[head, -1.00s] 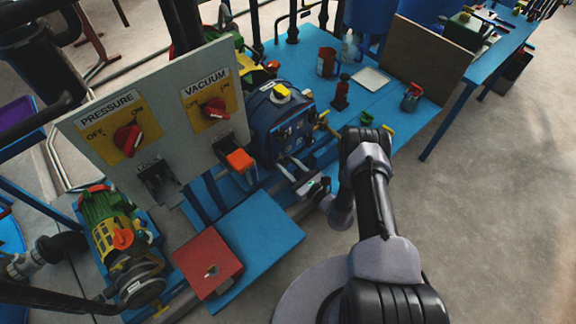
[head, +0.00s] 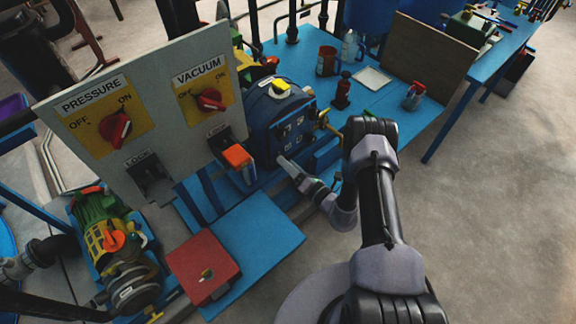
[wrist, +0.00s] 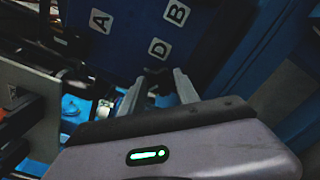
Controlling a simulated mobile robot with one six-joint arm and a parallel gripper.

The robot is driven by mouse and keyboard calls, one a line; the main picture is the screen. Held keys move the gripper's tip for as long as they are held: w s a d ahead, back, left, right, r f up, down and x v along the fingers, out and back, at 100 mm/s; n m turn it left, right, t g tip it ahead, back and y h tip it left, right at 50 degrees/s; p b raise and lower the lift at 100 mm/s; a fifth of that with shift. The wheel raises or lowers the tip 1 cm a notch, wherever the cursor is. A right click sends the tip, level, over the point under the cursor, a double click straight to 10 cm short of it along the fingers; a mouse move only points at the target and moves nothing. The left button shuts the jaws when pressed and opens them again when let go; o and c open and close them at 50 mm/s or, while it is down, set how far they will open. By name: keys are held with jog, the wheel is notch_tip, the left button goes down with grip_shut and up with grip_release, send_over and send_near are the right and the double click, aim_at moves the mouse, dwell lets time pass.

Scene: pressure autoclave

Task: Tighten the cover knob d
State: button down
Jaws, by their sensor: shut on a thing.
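The blue autoclave cover (head: 292,130) faces my arm in the head view, with small white label plates on it. In the wrist view, the cover (wrist: 125,50) shows labels A, B and D. The dark cover knob d (wrist: 157,74) sits just below the D label, between my fingertips. My gripper (wrist: 160,76) is shut on it, one finger on each side. The fingers partly hide the knob. In the head view, my gripper (head: 284,161) reaches the lower part of the cover, and the knob itself is too small to make out.
A grey panel with a red pressure knob (head: 115,129) and a red vacuum knob (head: 210,100) stands left of the vessel. An orange-topped lever (head: 238,156) is close to the cover's left. A red box (head: 203,268) lies in front. Open floor (head: 490,190) is at right.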

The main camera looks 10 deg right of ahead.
jog(key=m+b, duration=0.2)
jog(key=m, duration=0.9)
jog(key=shift+f, duration=0.15)
jog(key=shift+m, duration=0.3)
jog(key=c, duration=0.9)
grip_release()
jog(key=p+v, duration=0.4)
jog(key=v, duration=1.3)
jog(key=shift+s, duration=0.25)
